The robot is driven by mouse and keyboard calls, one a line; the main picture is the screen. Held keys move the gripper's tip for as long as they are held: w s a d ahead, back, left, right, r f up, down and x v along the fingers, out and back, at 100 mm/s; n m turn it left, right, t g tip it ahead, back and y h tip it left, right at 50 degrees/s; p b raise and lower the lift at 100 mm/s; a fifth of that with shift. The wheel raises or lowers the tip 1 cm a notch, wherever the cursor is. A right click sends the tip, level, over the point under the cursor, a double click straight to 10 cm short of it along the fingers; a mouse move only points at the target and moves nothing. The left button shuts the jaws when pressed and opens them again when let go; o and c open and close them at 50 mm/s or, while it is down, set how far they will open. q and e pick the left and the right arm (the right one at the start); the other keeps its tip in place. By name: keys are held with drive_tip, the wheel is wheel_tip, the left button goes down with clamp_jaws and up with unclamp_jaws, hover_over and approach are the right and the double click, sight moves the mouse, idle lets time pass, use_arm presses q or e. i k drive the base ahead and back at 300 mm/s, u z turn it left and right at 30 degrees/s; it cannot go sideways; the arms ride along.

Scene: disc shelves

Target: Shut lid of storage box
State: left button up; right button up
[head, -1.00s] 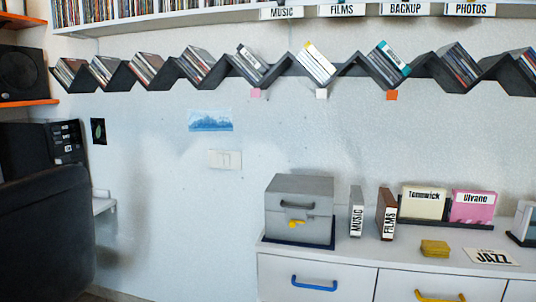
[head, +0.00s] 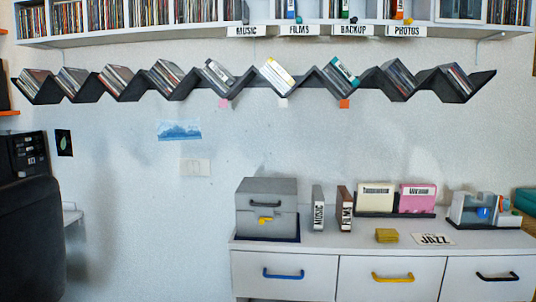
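The grey storage box (head: 258,222) stands on a dark mat at the left end of the white cabinet top. Its lid (head: 266,187) appears down on the box, with a dark handle (head: 264,204) on the front. Neither of my grippers shows in the head view.
A black chair (head: 30,240) is at left. A zigzag disc shelf (head: 250,82) hangs above.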

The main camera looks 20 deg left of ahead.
sight(264, 195)
drive_tip(key=i, duration=0.9)
drive_tip(key=u, duration=0.05)
